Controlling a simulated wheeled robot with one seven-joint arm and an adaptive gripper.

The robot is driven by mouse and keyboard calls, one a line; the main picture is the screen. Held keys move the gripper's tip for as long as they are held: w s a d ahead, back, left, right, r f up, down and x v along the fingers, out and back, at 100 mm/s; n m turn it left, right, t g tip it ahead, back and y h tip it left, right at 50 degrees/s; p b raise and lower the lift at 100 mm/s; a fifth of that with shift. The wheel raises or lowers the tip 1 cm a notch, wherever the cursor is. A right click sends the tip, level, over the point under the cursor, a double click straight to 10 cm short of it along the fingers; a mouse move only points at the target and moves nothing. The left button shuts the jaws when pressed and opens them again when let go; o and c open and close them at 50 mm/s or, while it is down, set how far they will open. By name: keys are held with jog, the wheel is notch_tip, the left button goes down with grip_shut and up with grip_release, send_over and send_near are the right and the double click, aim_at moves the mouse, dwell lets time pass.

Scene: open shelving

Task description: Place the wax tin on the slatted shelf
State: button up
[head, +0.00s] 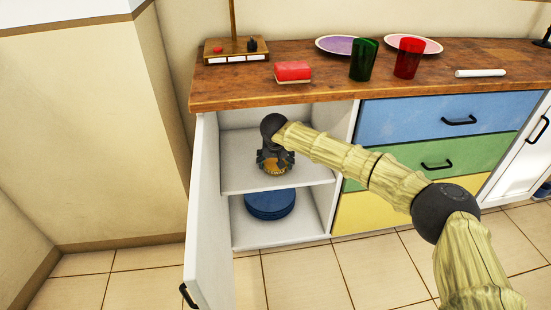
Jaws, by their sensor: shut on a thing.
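My gripper (275,157) is inside the open white cabinet, just above its middle shelf (240,182). Its fingers point down and are shut on a small round golden thing with a ribbed edge (275,168). This may be the wax tin, but no label is readable. The fingers partly cover it, and I cannot tell whether it touches the shelf. The middle shelf looks plain white, and I cannot make out slats on any shelf in view.
A blue round container (270,205) stands on the cabinet floor below. The cabinet door (203,225) hangs open at the left. On the wooden counter (330,88) above are a red sponge (293,71), a green cup (363,60), a red cup (408,58) and plates.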

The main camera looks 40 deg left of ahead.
aim_at(275, 166)
jog(key=o, duration=1.2)
jog(key=shift+r, duration=0.3)
jog(key=r, duration=0.1)
jog(key=s+d+r+p, duration=0.1)
jog(key=shift+s+d+r, duration=0.15)
jog(key=shift+s+r, duration=0.15)
jog(key=s+d+p, duration=0.3)
jog(key=s+d, duration=0.4)
jog(key=s, duration=0.1)
jog(key=shift+s+f, duration=0.15)
jog(key=shift+s, duration=0.1)
jog(key=shift+d+f, duration=0.1)
